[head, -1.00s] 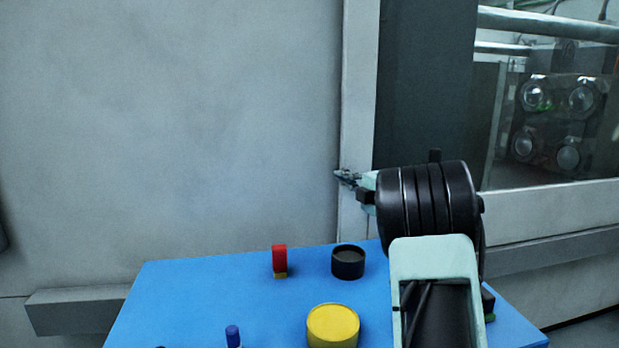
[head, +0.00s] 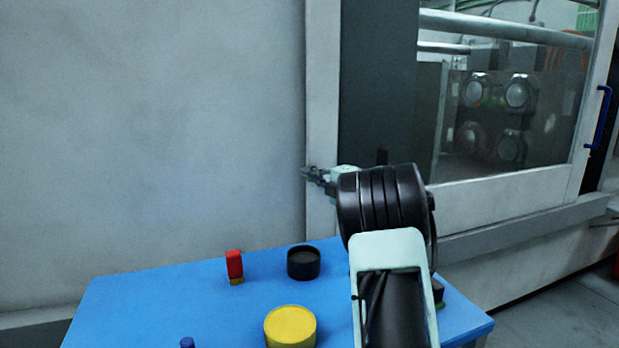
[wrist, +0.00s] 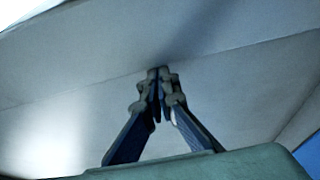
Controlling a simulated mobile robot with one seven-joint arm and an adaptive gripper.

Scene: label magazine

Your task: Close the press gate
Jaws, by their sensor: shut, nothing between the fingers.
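The press gate (head: 520,192) is a pale framed door with a large window at the right of the head view. Its blue upright handle (head: 598,118) is on the gate's right side. A dark strip shows just right of the handle side, near the picture edge; I cannot tell how wide any opening is. My gripper (head: 305,172) is shut and empty, in front of the pale panels left of the window, far from the handle. In the wrist view its fingertips (wrist: 158,74) are together before a pale surface; contact cannot be told.
A blue table (head: 200,295) stands in front of me. On it are a red block (head: 234,264) with a yellowish base, a black round container (head: 304,263), a yellow cylinder (head: 290,327) and a blue-topped item (head: 187,343). Floor (head: 560,290) shows clear at the right.

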